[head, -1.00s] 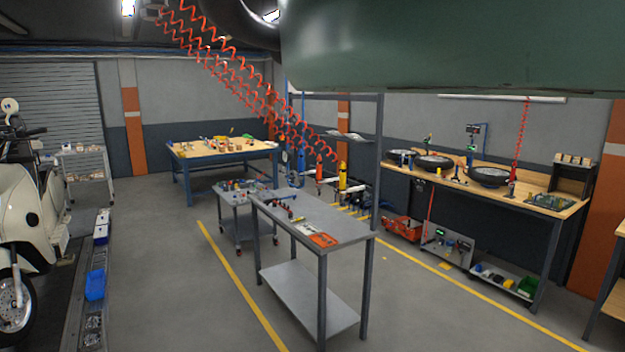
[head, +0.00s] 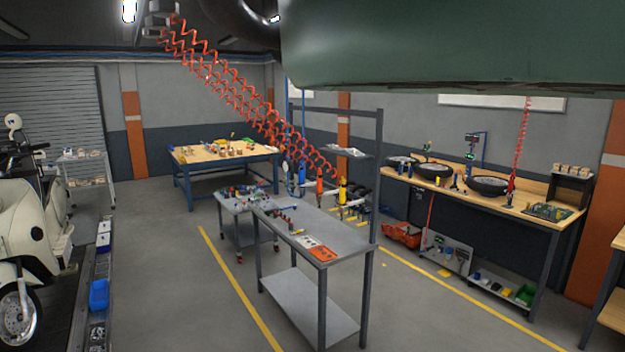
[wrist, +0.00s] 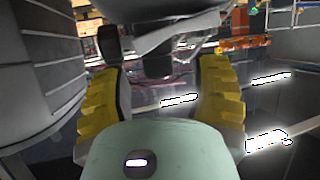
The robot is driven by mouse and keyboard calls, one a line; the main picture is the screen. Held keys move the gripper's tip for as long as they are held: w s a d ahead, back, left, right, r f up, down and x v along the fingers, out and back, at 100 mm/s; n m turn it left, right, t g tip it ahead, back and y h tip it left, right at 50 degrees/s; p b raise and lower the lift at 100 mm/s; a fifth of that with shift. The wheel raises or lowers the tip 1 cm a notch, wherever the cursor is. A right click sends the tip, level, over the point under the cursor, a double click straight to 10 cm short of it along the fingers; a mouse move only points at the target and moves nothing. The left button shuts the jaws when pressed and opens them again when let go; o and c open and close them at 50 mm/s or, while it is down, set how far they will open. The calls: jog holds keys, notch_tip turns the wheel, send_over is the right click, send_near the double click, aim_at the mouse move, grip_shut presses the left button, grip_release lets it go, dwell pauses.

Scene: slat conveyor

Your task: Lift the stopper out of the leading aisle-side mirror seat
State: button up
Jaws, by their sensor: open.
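A cream scooter (head: 30,225) stands at the left edge of the head view, cut off by the frame. A round pale mirror-like disc (head: 13,121) rises above its dark handlebar (head: 20,155). I cannot make out a stopper or a mirror seat in either view. My gripper (wrist: 160,80) shows in the wrist view with its two yellow-padded fingers wide apart. Nothing is held between them. A dark and grey shape lies beyond the fingers, and I cannot tell what it is. The fingers do not show in the head view, so their distance from the scooter cannot be told.
A narrow track with a blue bin (head: 98,295) runs beside the scooter. A grey steel table (head: 345,238) and a small trolley (head: 235,203) stand mid-floor. A blue-legged workbench (head: 205,157) is behind. Open floor (head: 165,270) lies between the track and the yellow line.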

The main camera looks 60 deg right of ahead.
jog(key=shift+a+f+p, duration=0.25)
jog(key=shift+a+p, duration=0.05)
jog(key=shift+a, duration=0.1)
jog(key=c, duration=0.9)
